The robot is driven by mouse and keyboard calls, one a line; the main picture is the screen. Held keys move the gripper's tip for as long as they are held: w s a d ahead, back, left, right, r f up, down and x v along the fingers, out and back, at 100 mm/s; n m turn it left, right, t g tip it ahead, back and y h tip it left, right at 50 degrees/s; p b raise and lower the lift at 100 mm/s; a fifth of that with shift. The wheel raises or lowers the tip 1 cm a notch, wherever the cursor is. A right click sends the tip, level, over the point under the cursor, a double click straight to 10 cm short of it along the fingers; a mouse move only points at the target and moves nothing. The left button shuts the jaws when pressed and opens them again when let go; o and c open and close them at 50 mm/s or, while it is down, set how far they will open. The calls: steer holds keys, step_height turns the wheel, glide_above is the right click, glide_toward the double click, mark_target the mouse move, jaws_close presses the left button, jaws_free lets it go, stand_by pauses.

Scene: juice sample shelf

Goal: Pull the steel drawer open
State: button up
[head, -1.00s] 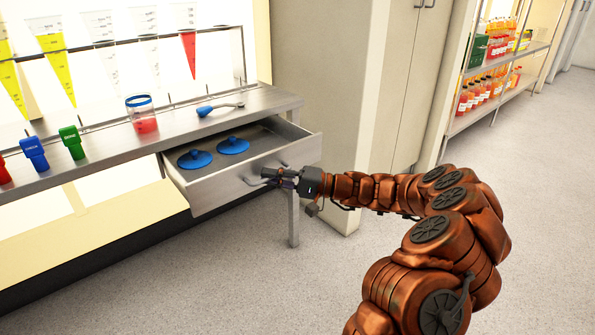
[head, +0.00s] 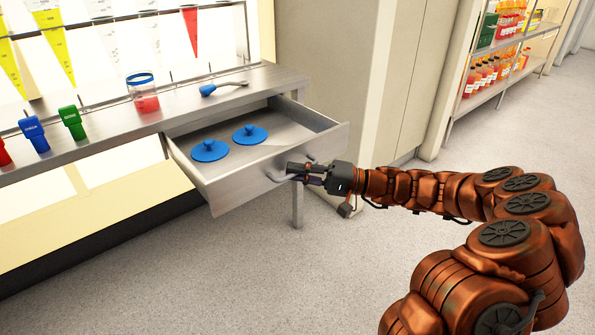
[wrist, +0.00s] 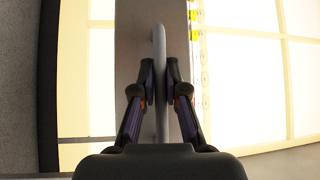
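The steel drawer (head: 245,188) stands pulled out from under the steel bench, with its inside showing. Two blue round lids with knobs, one nearer (head: 209,151) and one farther (head: 250,135), lie on its floor. My gripper (head: 290,172) is at the bar handle on the drawer's front. In the wrist view the handle (wrist: 160,50) runs between the two fingers (wrist: 160,88), which are closed in on it from both sides. The fingertips partly hide the handle in the head view.
A bench leg (head: 297,206) is beside the drawer. Bottle shelves (head: 490,90) stand far right. The floor in front is clear.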

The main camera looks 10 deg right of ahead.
steer(key=shift+o, duration=0.8)
steer(key=shift+d, duration=0.1)
steer(key=v, duration=1.2)
steer(key=s+a+r+n+g+h+p, duration=0.3)
steer(key=s+a+r+g+h+p, duration=0.15)
steer(key=s+a+r+p, duration=0.55)
steer(key=s+a+r+n+g+h+p, duration=0.25)
steer(key=s+a+r+g+p, duration=0.4)
steer(key=r+p, duration=0.55)
steer(key=s+d+r+m+t+h+p, duration=0.1)
steer(key=s+d+r+h+p, duration=0.4)
steer(key=p, duration=0.5)
steer(key=s+d+r+m+t+h+p, duration=0.2)
steer(key=s+d+r+h+p, duration=0.3)
steer(key=s+r+p, duration=0.5)
steer(key=shift+s+h, duration=0.85)
steer(key=shift+h, duration=0.05)
